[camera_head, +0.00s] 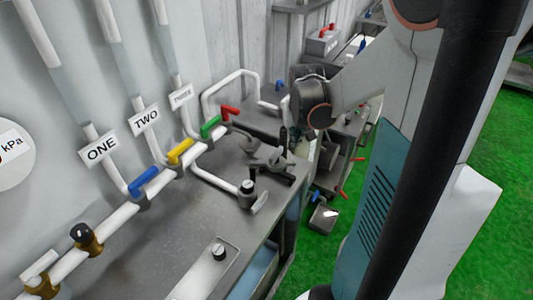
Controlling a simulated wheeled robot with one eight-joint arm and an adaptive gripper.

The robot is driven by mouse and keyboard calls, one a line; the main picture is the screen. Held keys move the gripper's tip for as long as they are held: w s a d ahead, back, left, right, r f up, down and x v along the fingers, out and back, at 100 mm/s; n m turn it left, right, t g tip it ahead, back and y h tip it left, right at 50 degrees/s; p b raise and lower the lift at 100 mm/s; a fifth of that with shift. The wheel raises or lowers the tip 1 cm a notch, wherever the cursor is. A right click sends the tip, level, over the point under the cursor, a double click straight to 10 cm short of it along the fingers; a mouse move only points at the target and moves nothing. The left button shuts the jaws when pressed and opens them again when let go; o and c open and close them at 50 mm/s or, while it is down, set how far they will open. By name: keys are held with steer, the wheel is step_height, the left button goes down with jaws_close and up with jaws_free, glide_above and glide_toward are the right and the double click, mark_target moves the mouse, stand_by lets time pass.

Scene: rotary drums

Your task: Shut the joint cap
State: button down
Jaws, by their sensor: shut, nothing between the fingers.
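I cannot tell for sure which part is the joint cap. A grey metal fitting with flat, flap-like pieces (266,156) sits on the bench near its far right edge. In front of it, a white pipe ends at a dark-topped fitting with a grey lever-like piece (248,192). My gripper (284,138) shows small and dark below my wrist, beside and just behind the grey fitting. Its fingers are shut with nothing between them. Whether it touches the fitting cannot be told.
A plate with a black knob (218,251) lies on the bench front. My arm covers the right side. Green floor lies beyond the bench.

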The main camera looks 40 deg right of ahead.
steer(key=b+x, duration=0.2)
steer(key=x, duration=0.8)
steer(key=shift+b, duration=0.3)
